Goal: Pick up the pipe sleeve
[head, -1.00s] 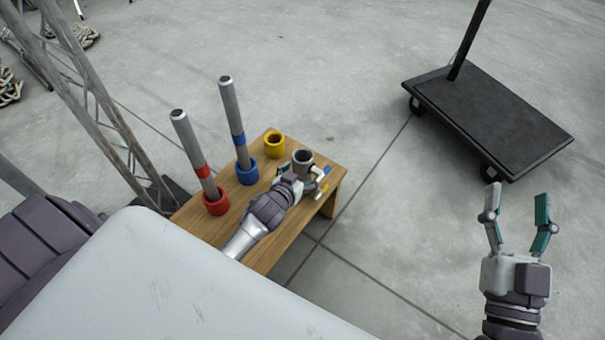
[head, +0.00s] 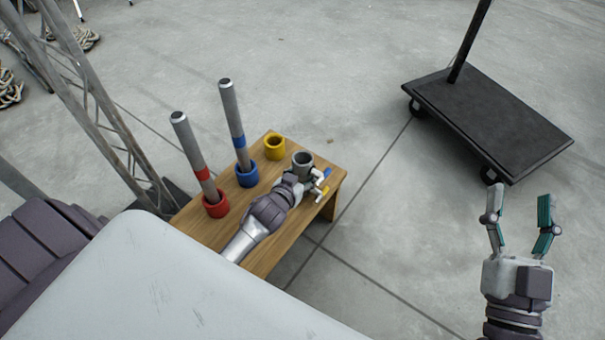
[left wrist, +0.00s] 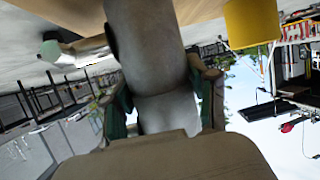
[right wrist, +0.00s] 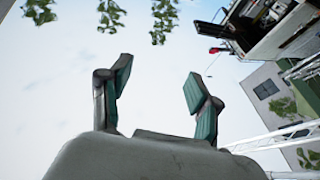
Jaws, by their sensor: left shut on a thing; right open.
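A grey pipe sleeve (head: 303,159), a short hollow cylinder with its open end up, stands at the right end of the wooden table (head: 262,263). My left gripper (head: 298,175) reaches over the table and is shut on the sleeve; my arm hides its lower part. In the left wrist view the grey sleeve (left wrist: 148,50) sits between the two green-padded fingers (left wrist: 163,100). I cannot tell whether it is clear of the table. My right gripper (head: 518,210) is open and empty, away to the right; its parted fingers also show in the right wrist view (right wrist: 158,85).
Grey pipes stand in red (head: 215,205) and blue (head: 247,174) rings, left of my gripper. An empty yellow ring (head: 274,146) is behind the sleeve. Small valves with blue and yellow handles (head: 322,182) lie close at its right. A black cart (head: 490,120) stands beyond open floor.

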